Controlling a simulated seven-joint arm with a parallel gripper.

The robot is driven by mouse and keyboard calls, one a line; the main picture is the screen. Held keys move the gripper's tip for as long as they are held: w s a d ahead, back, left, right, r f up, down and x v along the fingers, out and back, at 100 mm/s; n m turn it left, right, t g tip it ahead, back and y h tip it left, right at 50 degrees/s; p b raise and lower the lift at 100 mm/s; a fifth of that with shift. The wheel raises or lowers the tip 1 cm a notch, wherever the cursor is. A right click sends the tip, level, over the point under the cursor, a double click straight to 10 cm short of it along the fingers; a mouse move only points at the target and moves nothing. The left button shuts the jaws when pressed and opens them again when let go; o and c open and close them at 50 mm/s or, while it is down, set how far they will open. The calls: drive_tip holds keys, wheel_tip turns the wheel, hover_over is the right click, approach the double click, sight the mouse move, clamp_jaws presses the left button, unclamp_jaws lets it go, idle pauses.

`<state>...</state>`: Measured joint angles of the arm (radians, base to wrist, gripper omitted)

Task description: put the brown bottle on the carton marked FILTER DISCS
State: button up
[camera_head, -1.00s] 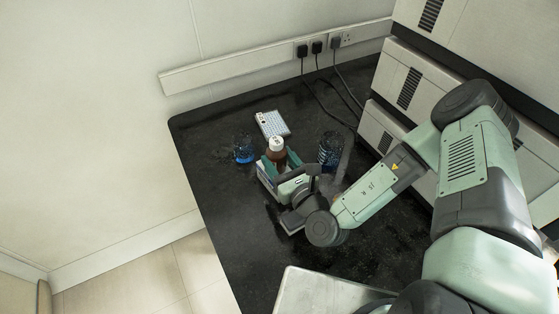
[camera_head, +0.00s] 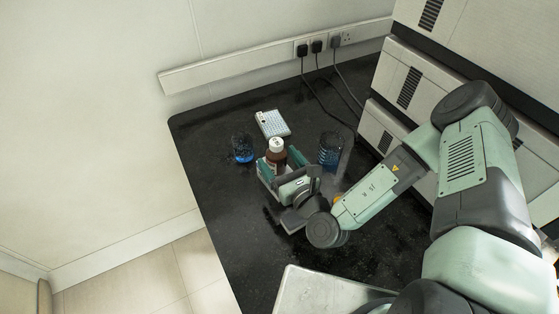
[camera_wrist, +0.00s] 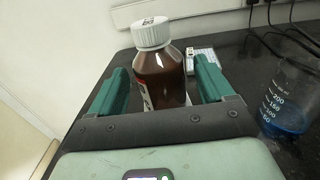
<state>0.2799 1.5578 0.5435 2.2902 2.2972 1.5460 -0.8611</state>
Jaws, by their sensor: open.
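The brown bottle (camera_head: 276,158) with a white cap stands upright on the left part of the dark bench. It also shows large in the wrist view (camera_wrist: 158,78). My gripper (camera_head: 280,162) is open, with one green finger on each side of the bottle. In the wrist view, gaps show between both fingers (camera_wrist: 164,84) and the bottle. The bottle's base is hidden behind the gripper body, so I cannot tell what it rests on. No FILTER DISCS marking is readable in either view.
A beaker with blue liquid (camera_head: 243,151) stands left of the bottle, and another (camera_head: 330,150) stands to the right. A white well plate (camera_head: 271,123) lies behind. A metal tray (camera_head: 310,290) is at the front. Cables hang from wall plugs at the back.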

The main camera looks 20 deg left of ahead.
sight(282, 162)
drive_tip(key=v, duration=0.3)
drive_tip(key=shift+s+d, duration=0.25)
drive_tip(key=shift+r, duration=0.3)
drive_tip(key=s+r+n+g+y, duration=0.2)
drive_tip(key=s+r+n+g, duration=0.2)
drive_tip(key=r+n+g, duration=0.55)
drive_tip(key=s+r+n+g+y, duration=0.1)
drive_tip(key=s+r+n+g, duration=0.3)
drive_tip(key=r+n+g, duration=0.55)
drive_tip(key=s+d+r+n+t+h, duration=0.2)
drive_tip(key=d+r+n+t+h, duration=0.2)
drive_tip(key=d, duration=0.6)
drive_tip(key=s+d+r+n+t+h, duration=0.3)
drive_tip(key=d+r+t+h, duration=0.4)
drive_tip(key=d+r+h, duration=0.4)
drive_tip(key=shift+s+d+r+n+t+h, duration=0.3)
drive_tip(key=shift+s+n+t+h, duration=0.1)
drive_tip(key=shift+n, duration=0.3)
